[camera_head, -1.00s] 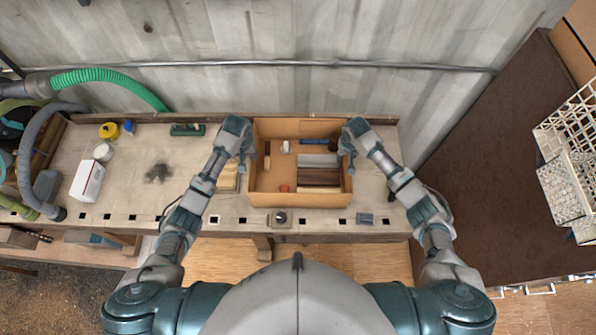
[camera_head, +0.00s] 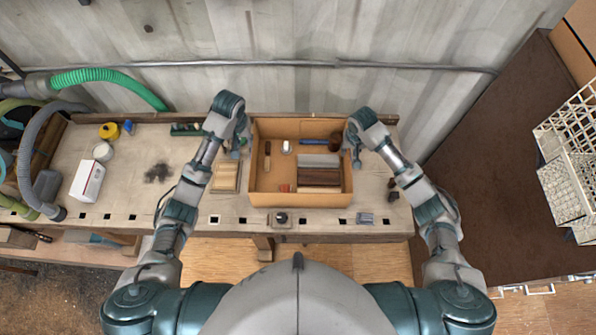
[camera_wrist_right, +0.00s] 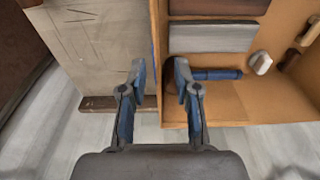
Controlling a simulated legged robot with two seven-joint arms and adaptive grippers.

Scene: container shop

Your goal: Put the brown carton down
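The brown carton (camera_head: 300,200) is an open box standing flat on the workbench, with several items inside. My left gripper (camera_head: 240,146) is beside the carton's left wall, apart from it, and looks open and empty. My right gripper (camera_head: 353,150) is at the carton's right wall. In the right wrist view its two fingers (camera_wrist_right: 157,84) are spread apart, with the carton's wall (camera_wrist_right: 156,50) showing between them and nothing clamped. Whether a finger touches the wall is unclear.
The carton holds wood and grey blocks (camera_head: 318,175), a blue tool (camera_head: 315,142) and a dark cup (camera_head: 335,140). The workbench (camera_head: 125,185) carries a white box (camera_head: 87,181) and a yellow tape roll (camera_head: 109,131) at left. A wooden piece (camera_head: 226,177) lies left of the carton.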

